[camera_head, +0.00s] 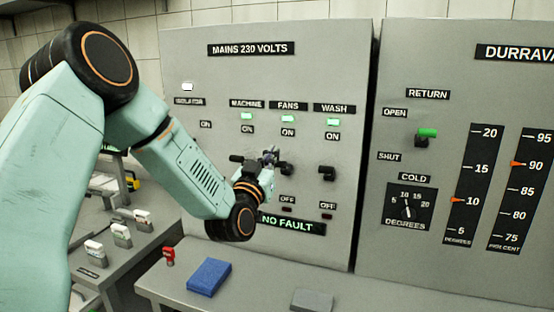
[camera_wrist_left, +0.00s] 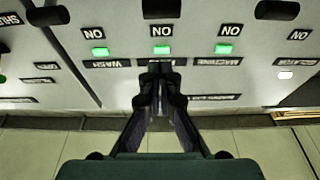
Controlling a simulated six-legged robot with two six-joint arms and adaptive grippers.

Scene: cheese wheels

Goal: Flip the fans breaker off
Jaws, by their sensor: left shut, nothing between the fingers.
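The fans breaker's dark handle (camera_head: 287,169) sits on the "MAINS 230 VOLTS" panel, between its ON and OFF labels. The fans lamp (camera_head: 288,118) above it is green, and the small lamp below, by OFF, is dark. My left gripper (camera_head: 270,155) is in front of the panel, just left of this handle. In the left wrist view, which is upside down, its fingertips (camera_wrist_left: 160,84) are together and empty, covering the FANS label. There the fans handle (camera_wrist_left: 161,8) shows at the top edge, apart from the fingertips. My right gripper is in neither view.
The wash handle (camera_head: 327,173) is close on the right; the machine handle (camera_wrist_left: 277,10) is on the other side. A "NO FAULT" display (camera_head: 298,225) is below. A blue block (camera_head: 209,277) and a red item (camera_head: 168,256) are on the ledge.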

